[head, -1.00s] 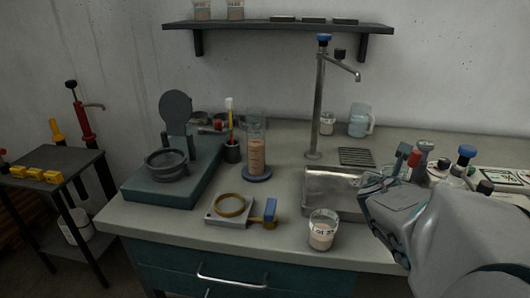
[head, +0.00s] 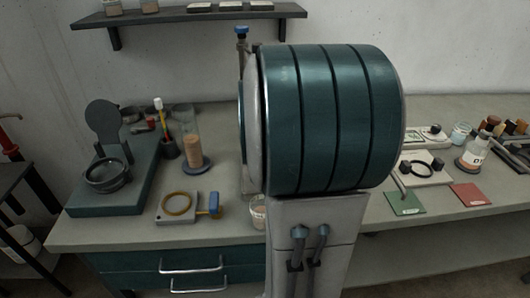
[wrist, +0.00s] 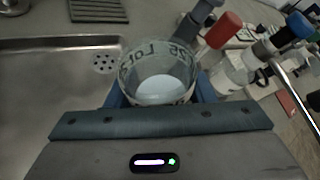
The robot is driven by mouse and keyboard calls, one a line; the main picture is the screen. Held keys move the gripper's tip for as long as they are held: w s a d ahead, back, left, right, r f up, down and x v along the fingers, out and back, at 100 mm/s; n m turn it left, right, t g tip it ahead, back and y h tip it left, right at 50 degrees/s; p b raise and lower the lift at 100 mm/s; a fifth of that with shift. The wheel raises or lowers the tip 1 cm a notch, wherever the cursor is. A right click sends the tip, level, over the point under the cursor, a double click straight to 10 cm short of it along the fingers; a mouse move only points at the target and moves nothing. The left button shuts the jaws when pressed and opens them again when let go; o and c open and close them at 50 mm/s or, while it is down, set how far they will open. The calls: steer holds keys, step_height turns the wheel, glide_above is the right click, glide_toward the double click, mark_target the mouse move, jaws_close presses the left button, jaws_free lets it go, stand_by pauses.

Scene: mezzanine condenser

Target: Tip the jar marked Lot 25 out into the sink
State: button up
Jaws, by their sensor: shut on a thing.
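In the wrist view my gripper (wrist: 162,98) is shut on a clear jar (wrist: 158,58) with dark lettering that looks like "Lot 25", though part of it is hard to read. A pale round surface shows inside the jar. The jar is at the right side of the steel sink (wrist: 50,75), and its drain holes show left of the jar. I cannot tell whether the jar is clear of the rim. In the head view my own arm hides the gripper, the held jar and the sink.
Another jar (head: 258,212) with pinkish contents stands at the counter's front, partly hidden by my arm. A ring on a plate (head: 178,206) and a tall cylinder (head: 192,148) stand left. Bottles (wrist: 265,55) crowd the right of the held jar. A drain grille (wrist: 98,10) lies behind the sink.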

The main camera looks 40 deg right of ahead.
steer(key=shift+w+a+f+n+p, duration=0.1)
steer(key=shift+w+a+n+p, duration=0.15)
steer(key=shift+n+p, duration=0.2)
steer(key=shift+w+a+f+n+g+h+p, duration=0.1)
steer(key=shift+w+n+g+h+p, duration=0.25)
steer(key=shift+p, duration=0.7)
steer(key=shift+f+g+p, duration=0.15)
steer(key=shift+g+p, duration=0.1)
steer(key=shift+p, duration=0.85)
steer(key=shift+f, duration=0.2)
steer(key=shift+n+p, duration=0.3)
steer(key=shift+w+f+h+p, duration=0.15)
steer(key=shift+h+p, duration=0.1)
steer(key=shift+p, duration=0.5)
steer(key=shift+r+n+g+p, duration=0.35)
steer(key=shift+n+p, duration=0.35)
steer(key=shift+p, duration=0.25)
steer(key=shift+a+r+n+g+h+p, duration=0.1)
steer(key=shift+r+n+g+h+p, duration=0.6)
steer(key=shift+n+p, duration=0.6)
steer(key=shift+w+a+f+n+h, duration=0.3)
steer(key=shift+w+f+n+h, duration=0.1)
steer(key=shift+w+f+n, duration=0.15)
